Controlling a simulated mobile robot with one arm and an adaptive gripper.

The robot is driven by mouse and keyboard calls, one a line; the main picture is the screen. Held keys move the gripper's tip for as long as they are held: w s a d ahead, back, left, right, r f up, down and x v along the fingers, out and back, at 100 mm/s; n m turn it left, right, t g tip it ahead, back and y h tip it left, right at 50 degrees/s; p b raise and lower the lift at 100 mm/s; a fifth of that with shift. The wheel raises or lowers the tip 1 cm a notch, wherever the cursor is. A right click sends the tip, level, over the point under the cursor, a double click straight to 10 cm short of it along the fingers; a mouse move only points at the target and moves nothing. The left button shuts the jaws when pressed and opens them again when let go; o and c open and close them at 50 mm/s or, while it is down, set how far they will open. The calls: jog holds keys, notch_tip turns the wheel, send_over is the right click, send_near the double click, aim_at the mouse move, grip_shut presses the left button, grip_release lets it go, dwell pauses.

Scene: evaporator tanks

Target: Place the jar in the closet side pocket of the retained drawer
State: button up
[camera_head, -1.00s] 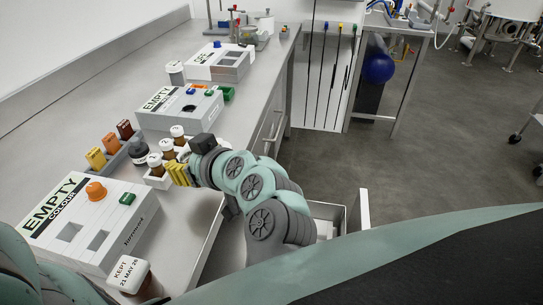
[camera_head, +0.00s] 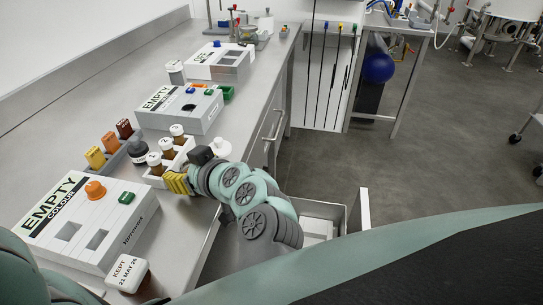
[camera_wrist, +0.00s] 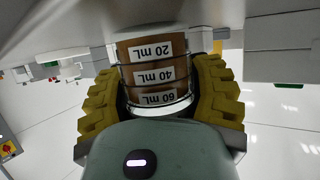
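In the wrist view a brown jar (camera_wrist: 160,72) with a white lid and labels 20, 40 and 60 mL appears upside down between the yellow fingers of my gripper (camera_wrist: 158,95). The fingers flank it closely; whether they press on it is unclear. In the head view my gripper (camera_head: 175,182) is at the near end of a white rack (camera_head: 185,153) with several brown, white-lidded jars, beside the nearest one (camera_head: 154,162). Another jar (camera_head: 130,270), its lid marked KEPT 21 MAY 26, stands near the front. An open drawer (camera_head: 346,222) lies below the bench; my arm partly hides its interior.
A white box marked EMPTY COLOUR (camera_head: 115,235) stands left of my gripper. A second EMPTY box (camera_head: 195,115) stands behind the rack. The floor at right is mostly clear.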

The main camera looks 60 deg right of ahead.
jog(key=o, duration=0.4)
jog(key=shift+s+d, duration=0.1)
jog(key=shift+o, duration=0.2)
